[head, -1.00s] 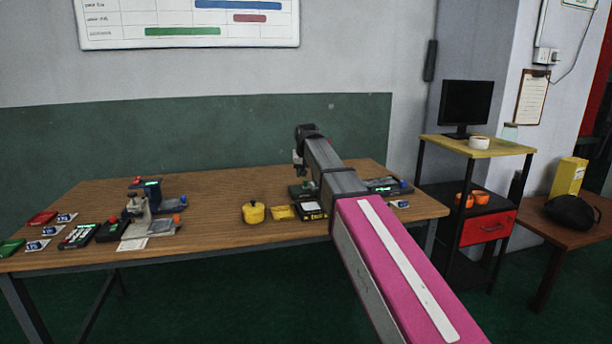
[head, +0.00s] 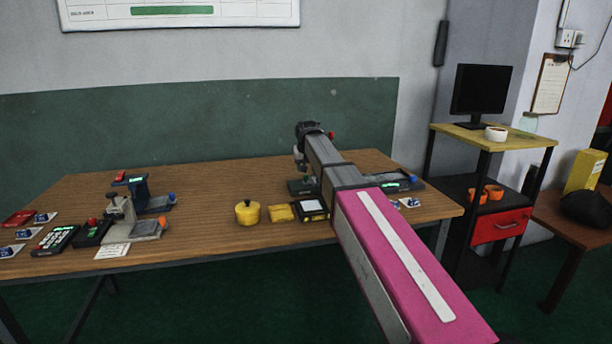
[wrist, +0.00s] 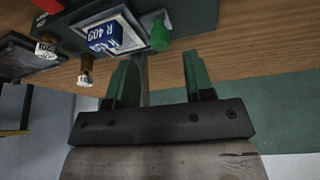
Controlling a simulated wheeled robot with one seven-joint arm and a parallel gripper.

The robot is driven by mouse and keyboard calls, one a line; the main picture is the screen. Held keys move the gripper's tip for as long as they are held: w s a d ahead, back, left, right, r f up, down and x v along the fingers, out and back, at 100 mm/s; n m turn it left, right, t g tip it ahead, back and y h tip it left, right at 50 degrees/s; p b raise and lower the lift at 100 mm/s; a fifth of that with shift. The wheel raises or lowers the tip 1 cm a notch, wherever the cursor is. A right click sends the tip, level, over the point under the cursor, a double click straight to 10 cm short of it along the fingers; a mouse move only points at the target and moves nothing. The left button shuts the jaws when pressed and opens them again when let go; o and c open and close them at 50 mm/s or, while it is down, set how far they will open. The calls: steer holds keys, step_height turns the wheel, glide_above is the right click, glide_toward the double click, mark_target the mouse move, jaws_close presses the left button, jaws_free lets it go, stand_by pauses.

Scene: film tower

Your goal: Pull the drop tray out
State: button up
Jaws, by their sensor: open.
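A dark device base (head: 302,187) stands on the table, partly behind my arm in the head view. A thin grey bar shows between the fingers. My arm hides the gripper in the head view.
A yellow pot (head: 248,213), a yellow block (head: 281,212) and a black-framed pad (head: 311,210) stand near the table's front edge (head: 230,249). Another device (head: 144,193) stands at left. Bare tabletop lies between. A shelf unit (head: 486,190) stands right of the table.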

steer(key=shift+x, duration=2.3)
